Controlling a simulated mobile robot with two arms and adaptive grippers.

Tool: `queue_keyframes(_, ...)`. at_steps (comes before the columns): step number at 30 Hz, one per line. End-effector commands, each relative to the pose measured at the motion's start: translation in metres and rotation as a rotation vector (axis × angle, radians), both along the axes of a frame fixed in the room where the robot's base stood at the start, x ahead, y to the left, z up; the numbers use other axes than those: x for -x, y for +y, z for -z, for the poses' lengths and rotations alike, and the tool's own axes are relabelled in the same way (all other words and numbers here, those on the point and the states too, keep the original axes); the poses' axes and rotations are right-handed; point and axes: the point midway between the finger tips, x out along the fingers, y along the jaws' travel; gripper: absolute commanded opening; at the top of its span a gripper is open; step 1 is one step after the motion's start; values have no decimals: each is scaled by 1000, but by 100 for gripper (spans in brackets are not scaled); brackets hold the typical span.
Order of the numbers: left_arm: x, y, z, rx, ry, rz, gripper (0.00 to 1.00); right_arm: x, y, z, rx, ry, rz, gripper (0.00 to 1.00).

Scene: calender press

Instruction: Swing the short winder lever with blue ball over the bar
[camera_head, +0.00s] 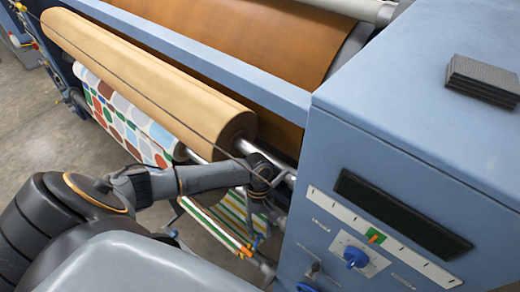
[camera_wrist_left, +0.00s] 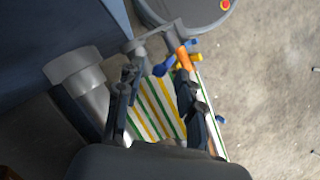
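In the left wrist view a small blue ball (camera_wrist_left: 160,69) shows between and beyond my fingertips. It seems to sit on a short lever beside an orange piece (camera_wrist_left: 184,58), and I cannot tell how they join. My left gripper (camera_wrist_left: 157,74) is open, with one dark finger on each side and a striped sheet visible between them. In the head view my left gripper (camera_head: 262,190) is low beside the blue cabinet, at the end of the rolls. Small blue and orange parts (camera_head: 247,250) show below it. I cannot tell which bar is meant. My right gripper is out of view.
The blue cabinet (camera_head: 400,130) with a control panel and blue knob (camera_head: 355,257) stands close at right. A tan roll (camera_head: 150,80) and a roll of patterned sheet (camera_head: 125,110) lie beyond my arm. Open floor (camera_wrist_left: 270,90) shows at right in the wrist view.

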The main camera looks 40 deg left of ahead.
Motion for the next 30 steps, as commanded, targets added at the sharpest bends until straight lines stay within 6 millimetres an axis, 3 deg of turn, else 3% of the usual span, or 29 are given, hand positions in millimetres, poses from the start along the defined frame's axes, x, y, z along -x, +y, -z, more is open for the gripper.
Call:
queue_keyframes(1, 0, 0, 0, 0, 0, 0, 29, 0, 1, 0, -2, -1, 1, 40)
queue_keyframes(5, 0, 0, 0, 0, 0, 0, 3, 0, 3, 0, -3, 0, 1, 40)
queue_keyframes(6, 0, 0, 0, 0, 0, 0, 0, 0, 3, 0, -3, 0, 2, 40)
queue_keyframes(17, 3, 1, -5, 2, -28, -1, 0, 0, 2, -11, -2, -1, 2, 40)
queue_keyframes(30, 31, 3, -18, 25, -319, -2, 0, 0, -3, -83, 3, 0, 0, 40)
